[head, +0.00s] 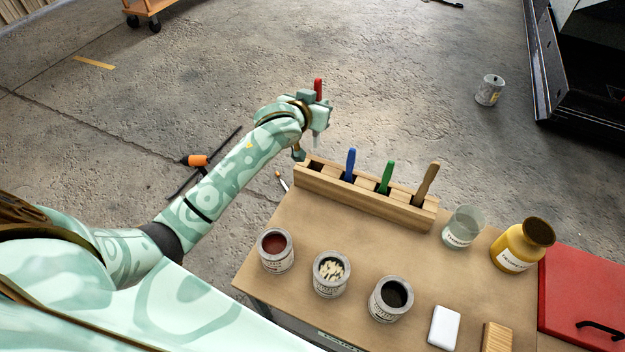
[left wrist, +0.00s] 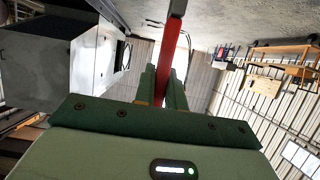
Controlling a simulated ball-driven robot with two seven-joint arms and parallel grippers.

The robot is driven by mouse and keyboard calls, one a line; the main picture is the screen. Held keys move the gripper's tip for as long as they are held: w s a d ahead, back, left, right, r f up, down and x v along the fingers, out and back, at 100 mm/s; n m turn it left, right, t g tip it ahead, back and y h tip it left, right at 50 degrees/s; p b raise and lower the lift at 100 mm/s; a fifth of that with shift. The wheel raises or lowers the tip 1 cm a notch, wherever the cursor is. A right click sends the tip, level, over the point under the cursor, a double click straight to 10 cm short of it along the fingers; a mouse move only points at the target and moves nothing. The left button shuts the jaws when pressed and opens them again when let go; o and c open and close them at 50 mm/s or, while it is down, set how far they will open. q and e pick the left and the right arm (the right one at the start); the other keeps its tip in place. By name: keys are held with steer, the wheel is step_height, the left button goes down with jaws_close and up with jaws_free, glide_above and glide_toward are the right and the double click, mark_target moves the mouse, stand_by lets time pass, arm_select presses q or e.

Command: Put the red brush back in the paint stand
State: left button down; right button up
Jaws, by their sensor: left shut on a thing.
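My left gripper (head: 316,112) is shut on the red brush (head: 318,88). The brush is upright, its red handle sticking up above the fingers and a pale part showing below them. In the left wrist view the red handle (left wrist: 172,55) stands between the fingers (left wrist: 163,88). The wooden paint stand (head: 365,196) is on the table's far edge. Its leftmost slot (head: 317,166) looks empty. The others hold a blue brush (head: 350,163), a green brush (head: 387,176) and a brown brush (head: 427,183). The gripper is above the stand's left end, apart from it. My right gripper is out of view.
On the table (head: 330,228) are three paint tins (head: 331,274), a clear jar (head: 462,228), a yellow jar (head: 517,250), a white block (head: 444,327) and a wooden block (head: 497,336). A red case (head: 585,290) is at right.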

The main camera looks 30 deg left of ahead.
mark_target(316, 140)
arm_select(q)
steer(key=f+b, duration=0.1)
steer(key=f, duration=0.3)
steer(key=f+b, duration=0.2)
steer(key=f, duration=0.2)
steer(key=w+f+b, duration=0.1)
steer(key=f+b, duration=0.1)
steer(key=f, duration=0.3)
steer(key=shift+a, duration=0.4)
step_height(316, 140, down, 6)
steer(key=b, duration=0.2)
steer(key=shift+r+b, duration=0.2)
steer(key=shift+b, duration=0.15)
steer(key=shift+f, duration=0.15)
steer(key=c, duration=1.5)
jaws_free()
steer(key=shift+o, duration=0.2)
